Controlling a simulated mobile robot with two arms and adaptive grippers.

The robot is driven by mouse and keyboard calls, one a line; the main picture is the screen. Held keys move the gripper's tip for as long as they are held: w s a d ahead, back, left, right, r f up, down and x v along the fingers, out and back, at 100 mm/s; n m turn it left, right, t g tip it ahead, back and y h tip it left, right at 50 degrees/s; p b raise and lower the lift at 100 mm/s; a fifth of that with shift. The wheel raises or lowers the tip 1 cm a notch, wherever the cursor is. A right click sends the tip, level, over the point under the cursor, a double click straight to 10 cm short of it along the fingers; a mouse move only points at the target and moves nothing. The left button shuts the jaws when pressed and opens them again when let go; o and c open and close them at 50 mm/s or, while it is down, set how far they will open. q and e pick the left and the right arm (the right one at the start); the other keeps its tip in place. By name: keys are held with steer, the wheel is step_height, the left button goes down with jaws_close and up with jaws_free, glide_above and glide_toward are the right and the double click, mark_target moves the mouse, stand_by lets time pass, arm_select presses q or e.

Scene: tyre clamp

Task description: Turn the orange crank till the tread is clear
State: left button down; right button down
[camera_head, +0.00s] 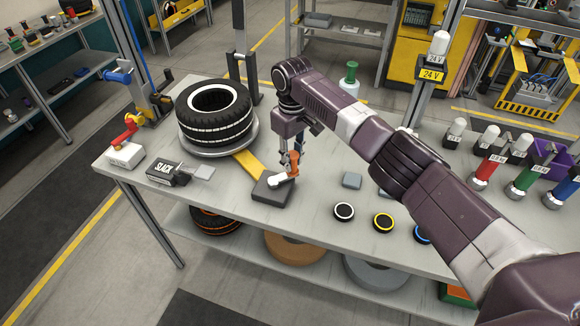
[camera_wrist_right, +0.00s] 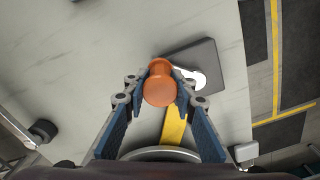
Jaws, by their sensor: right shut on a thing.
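The orange crank (camera_head: 294,162) stands at the front of the table, its white arm (camera_head: 281,181) lying over a dark grey block (camera_head: 270,193). My right gripper (camera_head: 291,154) comes down from above and is shut on the crank's orange knob. In the right wrist view the knob (camera_wrist_right: 160,84) sits between the two fingertips (camera_wrist_right: 161,86). A yellow bar (camera_head: 248,163) runs from the block to a round grey plate (camera_head: 206,148). A black tyre (camera_head: 214,112) with white lines lies flat on the plate. My left gripper is not in view.
A dark box marked SLACK (camera_head: 168,173) and a white block with a red lever (camera_head: 126,146) stand left of the crank. Small wheels (camera_head: 344,211) lie to the right. The front edge is close to the dark block.

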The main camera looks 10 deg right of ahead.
steer(key=shift+w+a+r+n+b, duration=0.1)
steer(key=shift+w+a+n+b, duration=0.1)
steer(key=shift+w+n, duration=0.25)
steer(key=shift+w+a+n+b, duration=0.1)
steer(key=shift+w+n+b, duration=0.1)
steer(key=shift+n, duration=0.45)
steer(key=c, duration=1.7)
jaws_free()
steer(key=shift+c, duration=0.2)
step_height(320, 180, up, 12)
